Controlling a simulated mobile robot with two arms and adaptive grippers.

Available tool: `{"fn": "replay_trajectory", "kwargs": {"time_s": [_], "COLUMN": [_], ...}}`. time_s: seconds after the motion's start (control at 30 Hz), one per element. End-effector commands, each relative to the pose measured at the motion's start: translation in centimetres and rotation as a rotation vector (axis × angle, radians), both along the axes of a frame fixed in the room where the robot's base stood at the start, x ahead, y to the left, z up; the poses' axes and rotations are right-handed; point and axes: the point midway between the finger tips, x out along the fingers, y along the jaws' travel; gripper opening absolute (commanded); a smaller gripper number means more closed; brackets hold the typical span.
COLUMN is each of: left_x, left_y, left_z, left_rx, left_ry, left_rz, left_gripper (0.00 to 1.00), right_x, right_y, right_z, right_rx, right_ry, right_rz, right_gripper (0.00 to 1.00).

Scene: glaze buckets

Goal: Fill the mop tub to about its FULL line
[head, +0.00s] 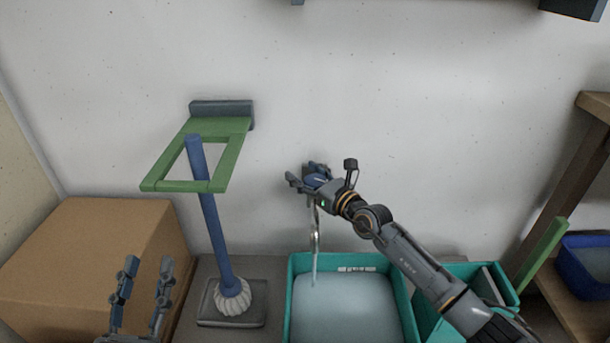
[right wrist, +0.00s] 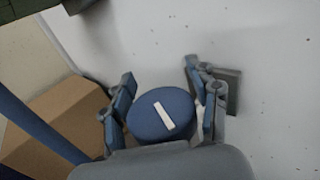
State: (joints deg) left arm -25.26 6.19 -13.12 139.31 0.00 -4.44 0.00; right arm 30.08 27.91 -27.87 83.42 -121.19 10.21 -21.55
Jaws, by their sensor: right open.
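The teal mop tub (head: 298,264) stands below the tap at the bottom centre, holding pale water (head: 342,308). A white label with dark marks (head: 357,269) is on its far inner wall, just above the water surface; its text is too small to read. A thin stream (head: 314,268) falls from the tap spout (head: 315,238) into the tub. My right gripper (head: 305,180) is at the wall tap. In the right wrist view its open fingers stand either side of the round blue tap knob (right wrist: 150,116), which has a white bar mark. My left gripper (head: 146,268) is open and empty at lower left.
A blue-handled mop (head: 214,226) stands on a grey base, within a green wall bracket (head: 232,160). A cardboard box (head: 90,235) is at the left. Another teal container (head: 432,322) is right of the tub, partly behind my right arm. A blue bin (head: 583,277) sits on the wooden shelf.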

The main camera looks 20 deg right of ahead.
Motion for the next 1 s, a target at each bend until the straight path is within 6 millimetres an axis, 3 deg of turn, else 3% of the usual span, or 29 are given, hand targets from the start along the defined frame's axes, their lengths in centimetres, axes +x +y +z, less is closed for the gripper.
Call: {"fn": "replay_trajectory", "kwargs": {"time_s": [0.13,0.37,1.0], "left_x": [0.01,0.02,0.03], "left_y": [0.00,0.00,0.01], "left_z": [0.00,-0.03,-0.08], "left_rx": [0.000,0.001,0.000], "left_ry": [0.001,0.002,0.003], "left_rz": [0.000,0.000,0.001], "left_gripper": [0.40,0.40,0.40], "right_x": [-0.01,-0.02,-0.09], "right_y": [0.00,-0.02,-0.03], "right_z": [0.02,0.02,-0.16], "right_rx": [0.000,0.000,-0.001], "right_ry": [0.000,0.000,0.003], "right_rz": [0.000,0.000,0.000], "right_gripper": [0.60,0.15,0.06]}}
